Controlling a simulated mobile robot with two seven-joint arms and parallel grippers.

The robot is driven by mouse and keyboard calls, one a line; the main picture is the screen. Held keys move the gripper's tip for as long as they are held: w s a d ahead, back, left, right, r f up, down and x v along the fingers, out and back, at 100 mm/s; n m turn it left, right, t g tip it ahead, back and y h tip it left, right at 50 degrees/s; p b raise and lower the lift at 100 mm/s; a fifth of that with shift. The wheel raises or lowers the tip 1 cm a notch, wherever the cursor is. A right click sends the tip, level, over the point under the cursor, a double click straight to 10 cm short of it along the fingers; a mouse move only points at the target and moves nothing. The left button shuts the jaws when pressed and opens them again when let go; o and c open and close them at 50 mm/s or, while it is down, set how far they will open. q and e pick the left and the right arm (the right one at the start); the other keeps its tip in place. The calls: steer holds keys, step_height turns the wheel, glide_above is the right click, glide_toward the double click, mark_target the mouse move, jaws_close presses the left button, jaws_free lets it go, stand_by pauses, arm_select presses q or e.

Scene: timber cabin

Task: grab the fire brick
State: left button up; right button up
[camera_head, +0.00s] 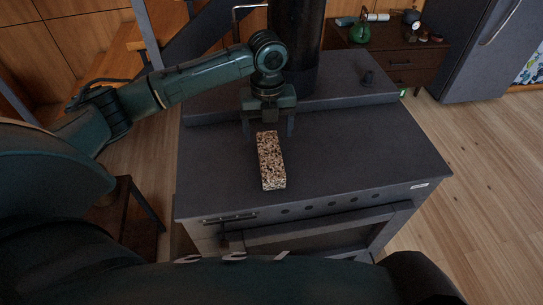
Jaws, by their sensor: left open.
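The fire brick (270,163) is a speckled, oblong block in tan, white and dark brown. It lies on the dark grey stove top (350,140), left of its middle, with its long side running front to back. My left gripper (268,128) is open and points down at the far end of the brick. Its two fingers appear to stand on either side of that end. I cannot tell whether they touch the brick. My right gripper is not in view.
A black stovepipe (296,40) rises behind my left gripper. A brown cabinet (400,65) with a green bottle (360,32) and a grey fridge (475,50) are beyond. The stove top right of the brick is clear.

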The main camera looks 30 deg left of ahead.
mark_target(270, 153)
arm_select(q)
step_height(270, 153, down, 4)
steer(key=shift+r, duration=0.15)
steer(key=shift+s+d+f, duration=0.15)
steer(key=shift+d+f, duration=0.05)
steer(key=shift+f, duration=1.15)
steer(key=shift+s+d+f, duration=0.1)
steer(key=shift+d+f, duration=0.1)
steer(key=shift+f, duration=1.15)
steer(key=shift+c, duration=0.2)
steer(key=shift+r, duration=0.1)
steer(key=c, duration=1.4)
